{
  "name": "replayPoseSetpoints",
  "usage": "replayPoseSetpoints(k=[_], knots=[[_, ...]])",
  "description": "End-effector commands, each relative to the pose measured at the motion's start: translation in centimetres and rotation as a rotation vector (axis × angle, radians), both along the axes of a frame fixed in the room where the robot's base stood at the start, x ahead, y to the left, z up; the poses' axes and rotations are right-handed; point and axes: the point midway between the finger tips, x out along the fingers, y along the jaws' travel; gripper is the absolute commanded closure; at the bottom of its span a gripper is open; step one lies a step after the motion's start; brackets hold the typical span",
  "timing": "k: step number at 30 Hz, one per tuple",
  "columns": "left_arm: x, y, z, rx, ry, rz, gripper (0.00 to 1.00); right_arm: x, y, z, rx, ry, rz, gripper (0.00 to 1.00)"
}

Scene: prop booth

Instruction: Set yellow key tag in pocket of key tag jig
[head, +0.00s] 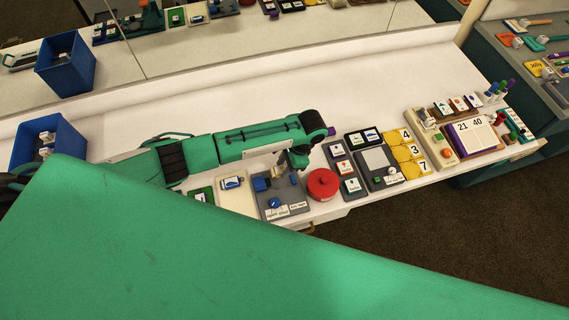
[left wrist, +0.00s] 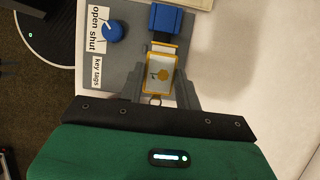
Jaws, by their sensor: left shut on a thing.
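In the left wrist view the yellow key tag (left wrist: 163,74) is a small white-faced plate with a yellow border and a ring at its near end. My left gripper (left wrist: 161,84) is shut on it, one finger on each side. The tag is over the grey key tag jig (left wrist: 122,62), in line with the jig's blue block (left wrist: 166,20); I cannot tell if it touches the pocket. The jig has a blue knob (left wrist: 113,31) beside an "open shut" label. In the head view my left gripper (head: 295,160) is above the jig (head: 293,198). My right gripper is out of view.
A red round container (head: 322,184) stands right of the jig, with a grey tile board (head: 344,165) beyond it. A white board (head: 236,197) lies left of the jig. A blue bin (head: 48,140) is at the far left. The back of the table (head: 300,95) is clear.

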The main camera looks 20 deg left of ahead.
Motion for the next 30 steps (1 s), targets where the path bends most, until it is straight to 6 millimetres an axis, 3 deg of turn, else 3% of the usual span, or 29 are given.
replayPoseSetpoints(k=[13,21,30], knots=[[0.0,0.0,-4.4,0.0,0.0,0.001,0.88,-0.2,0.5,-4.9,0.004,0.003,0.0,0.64],[0.0,0.0,-5.7,0.001,0.001,0.001,0.88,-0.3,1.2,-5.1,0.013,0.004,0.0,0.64],[0.0,0.0,-5.8,0.0,0.0,0.001,0.88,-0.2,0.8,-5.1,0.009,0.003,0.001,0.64]])
